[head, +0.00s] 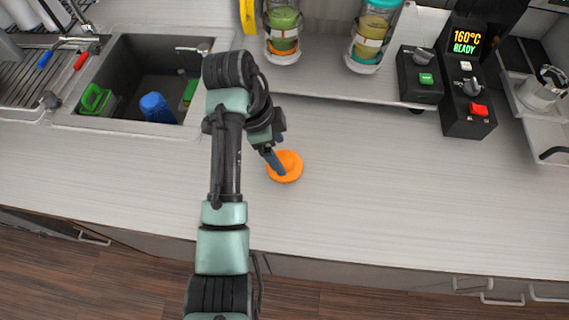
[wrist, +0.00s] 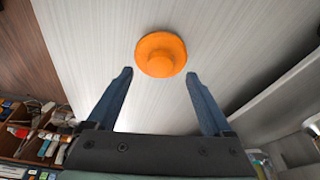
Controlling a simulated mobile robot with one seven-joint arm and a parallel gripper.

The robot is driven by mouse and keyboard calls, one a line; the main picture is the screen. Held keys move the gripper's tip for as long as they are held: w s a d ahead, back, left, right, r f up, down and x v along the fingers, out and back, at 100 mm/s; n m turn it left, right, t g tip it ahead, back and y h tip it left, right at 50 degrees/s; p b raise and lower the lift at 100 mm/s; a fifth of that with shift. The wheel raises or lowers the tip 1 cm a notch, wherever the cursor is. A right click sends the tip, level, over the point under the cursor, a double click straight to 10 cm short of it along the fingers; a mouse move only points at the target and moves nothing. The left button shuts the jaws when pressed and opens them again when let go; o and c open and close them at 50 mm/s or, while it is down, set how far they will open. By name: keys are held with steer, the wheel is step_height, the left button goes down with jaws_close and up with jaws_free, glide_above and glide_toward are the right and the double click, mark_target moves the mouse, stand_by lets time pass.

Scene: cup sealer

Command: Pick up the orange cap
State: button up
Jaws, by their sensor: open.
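The orange cap (head: 291,164) is a round disc lying on the light wooden counter in the middle of the head view. In the wrist view the cap (wrist: 161,54) shows a raised round knob and sits just beyond the fingertips, centred between them. My gripper (head: 277,165) reaches over the cap from the left in the head view and hides part of it. In the wrist view my gripper (wrist: 159,73) has its two blue fingers wide apart with nothing between them. I cannot tell its exact height above the counter.
A sink (head: 150,75) with a blue cup (head: 157,107) is at the left. Two sealed-cup dispensers (head: 284,32) stand behind the cap. A black heater unit (head: 467,95) reading 160°C READY stands at the right. The counter around the cap is clear.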

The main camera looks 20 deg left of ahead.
mark_target(284, 160)
steer(key=shift+p+x, duration=0.3)
steer(key=shift+x, duration=1.5)
steer(key=shift+c, duration=0.2)
steer(key=shift+r, duration=0.1)
jaws_close()
